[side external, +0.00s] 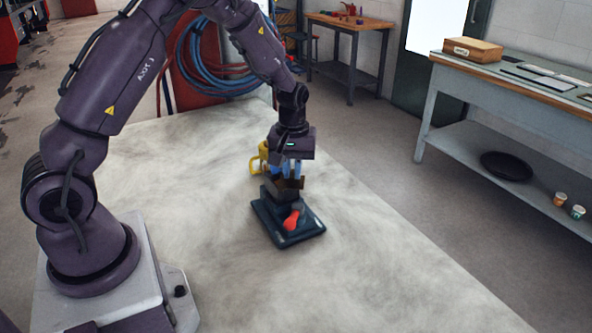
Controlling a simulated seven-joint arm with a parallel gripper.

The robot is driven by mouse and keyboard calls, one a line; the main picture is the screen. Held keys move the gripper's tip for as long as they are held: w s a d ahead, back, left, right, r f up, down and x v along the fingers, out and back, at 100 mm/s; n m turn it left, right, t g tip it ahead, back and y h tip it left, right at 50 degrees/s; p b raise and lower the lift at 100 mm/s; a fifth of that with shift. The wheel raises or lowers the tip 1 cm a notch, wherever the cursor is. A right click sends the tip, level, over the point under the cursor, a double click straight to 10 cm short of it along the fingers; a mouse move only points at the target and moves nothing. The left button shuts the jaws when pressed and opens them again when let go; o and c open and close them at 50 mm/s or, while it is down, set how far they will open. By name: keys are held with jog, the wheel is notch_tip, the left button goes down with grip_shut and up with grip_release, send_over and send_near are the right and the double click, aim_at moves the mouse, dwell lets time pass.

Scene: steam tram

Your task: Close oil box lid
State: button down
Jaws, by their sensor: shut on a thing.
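The oil box (283,194) is a small dark box on a dark blue-green base plate (272,226) on the pale table top. A red lever or handle (291,220) sticks up on the front part of the plate. A brown piece (297,183), which looks like the oil box lid, sits tilted at the top of the box. My gripper (287,176) points down from above with its blue fingers shut on this piece. The fingertips and the lid's hinge are too small and covered to see clearly, so the lid's exact angle cannot be told.
A yellow can or mug (258,160) stands close behind and left of my gripper. The pale table top (390,265) is clear to the right and in front. A grey workbench (520,90) and a small wooden table (350,22) stand well away.

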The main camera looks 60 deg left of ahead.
aim_at(283, 176)
jog(key=n, duration=0.1)
jog(key=a+n, duration=0.1)
jog(key=n, duration=0.1)
jog(key=shift+s+a+n, duration=0.1)
jog(key=shift+s+n, duration=0.2)
jog(key=shift+s+a+n, duration=0.2)
jog(key=shift+s+n, duration=0.05)
jog(key=shift+n, duration=0.55)
jog(key=shift+s+a+n, duration=0.2)
jog(key=shift+n, duration=0.6)
jog(key=c, duration=1.2)
grip_release()
jog(key=shift+o, duration=0.2)
notch_tip(283, 176, up, 13)
